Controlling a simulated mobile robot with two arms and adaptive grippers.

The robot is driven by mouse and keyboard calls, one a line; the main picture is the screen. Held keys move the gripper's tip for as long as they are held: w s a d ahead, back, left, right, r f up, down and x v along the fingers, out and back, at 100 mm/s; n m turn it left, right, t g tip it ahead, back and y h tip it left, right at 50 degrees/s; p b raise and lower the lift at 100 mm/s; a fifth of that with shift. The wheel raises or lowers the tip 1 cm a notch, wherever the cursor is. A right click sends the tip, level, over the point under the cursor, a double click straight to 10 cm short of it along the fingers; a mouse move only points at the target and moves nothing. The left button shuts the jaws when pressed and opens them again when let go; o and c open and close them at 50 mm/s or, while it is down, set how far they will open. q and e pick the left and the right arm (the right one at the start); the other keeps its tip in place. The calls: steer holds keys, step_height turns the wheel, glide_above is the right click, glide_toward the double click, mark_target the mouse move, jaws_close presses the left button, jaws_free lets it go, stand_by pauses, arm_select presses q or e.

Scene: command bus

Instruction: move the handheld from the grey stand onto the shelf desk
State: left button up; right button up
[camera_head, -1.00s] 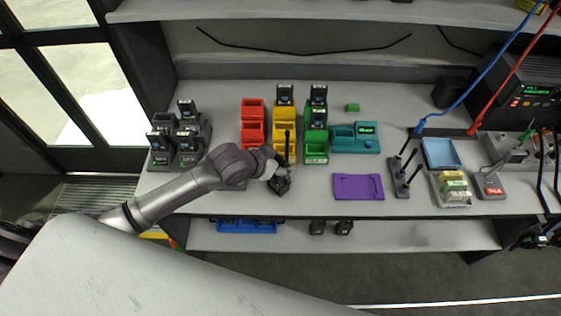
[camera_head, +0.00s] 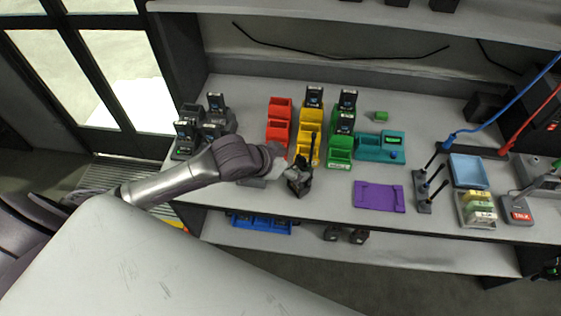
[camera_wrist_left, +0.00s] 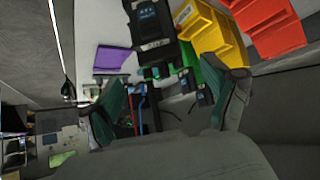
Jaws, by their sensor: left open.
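A dark handheld (camera_head: 301,184) with a black antenna stands near the desk's front edge, in front of the yellow bins. In the left wrist view, a dark handheld with a small screen (camera_wrist_left: 147,18) shows just beyond my fingers. My left gripper (camera_head: 288,173) is beside the handheld, on its left; it is open, its two fingers spread in the wrist view (camera_wrist_left: 165,92). A grey piece (camera_head: 252,182) lies on the desk under my wrist, mostly hidden; I cannot tell whether it is the grey stand. The shelf desk (camera_head: 330,186) is light grey. My right gripper is out of view.
Red bins (camera_head: 277,132), yellow bins (camera_head: 309,155) and green bins (camera_head: 340,157) stand behind the gripper. Several handhelds in dark stands (camera_head: 207,135) are at the left. A purple tray (camera_head: 379,197), antennas (camera_head: 424,205) and a blue tray (camera_head: 468,172) are right.

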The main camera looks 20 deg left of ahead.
arm_select(q)
steer(key=v, duration=0.5)
steer(key=shift+s+a+r, duration=0.15)
steer(key=shift+s+r, duration=0.1)
steer(key=shift+r, duration=0.05)
stand_by(0.4)
stand_by(0.8)
